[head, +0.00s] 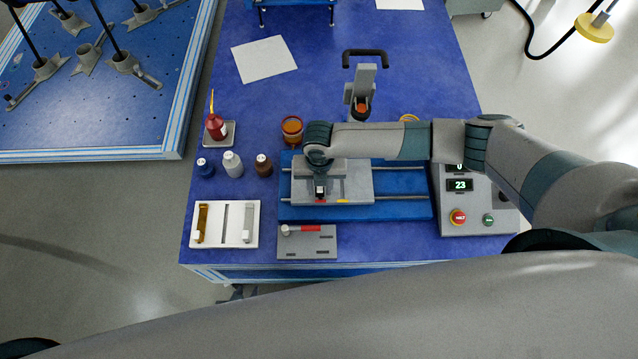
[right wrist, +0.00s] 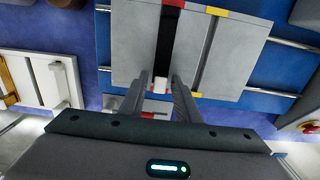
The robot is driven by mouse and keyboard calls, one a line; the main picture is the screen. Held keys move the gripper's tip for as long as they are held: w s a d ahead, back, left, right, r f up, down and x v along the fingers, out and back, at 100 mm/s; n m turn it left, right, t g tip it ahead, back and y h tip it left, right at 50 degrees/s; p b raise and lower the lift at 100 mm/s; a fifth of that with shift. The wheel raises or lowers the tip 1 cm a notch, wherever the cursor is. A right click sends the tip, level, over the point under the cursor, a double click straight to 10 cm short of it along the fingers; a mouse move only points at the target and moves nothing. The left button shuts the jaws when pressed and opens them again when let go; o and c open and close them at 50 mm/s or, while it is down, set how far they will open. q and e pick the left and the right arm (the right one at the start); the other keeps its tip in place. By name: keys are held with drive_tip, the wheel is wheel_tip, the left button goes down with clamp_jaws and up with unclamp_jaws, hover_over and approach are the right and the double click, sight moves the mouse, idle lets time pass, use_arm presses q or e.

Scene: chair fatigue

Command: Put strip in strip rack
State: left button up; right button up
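The white strip rack (head: 252,205) lies at the table's front left, holding a gold strip (head: 202,222) and a grey strip (head: 248,222) with a thin dark slot between them. A black strip (right wrist: 165,40) with a white tab (right wrist: 160,85) lies in the red-marked channel of the grey fixture plate (head: 358,185). My right gripper (right wrist: 160,82) is low over the plate's front edge, its fingers on either side of the tab. A small gap seems to show beside the tab. My left gripper is not in view.
A grey block with a red-handled tool (head: 308,229) lies in front of the fixture. Bottles (head: 232,164) and a red oil can (head: 215,127) stand behind the rack. A control box (head: 470,205) stands at the right.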

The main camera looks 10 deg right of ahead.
drive_tip(key=shift+c, duration=0.3)
clamp_jaws()
drive_tip(key=shift+r, duration=0.2)
drive_tip(key=shift+r+p, duration=0.75)
drive_tip(key=shift+p, duration=0.2)
drive_tip(key=shift+r, duration=0.3)
drive_tip(key=shift+r+p, duration=1.95)
drive_tip(key=shift+p, duration=0.25)
drive_tip(key=shift+f, duration=0.1)
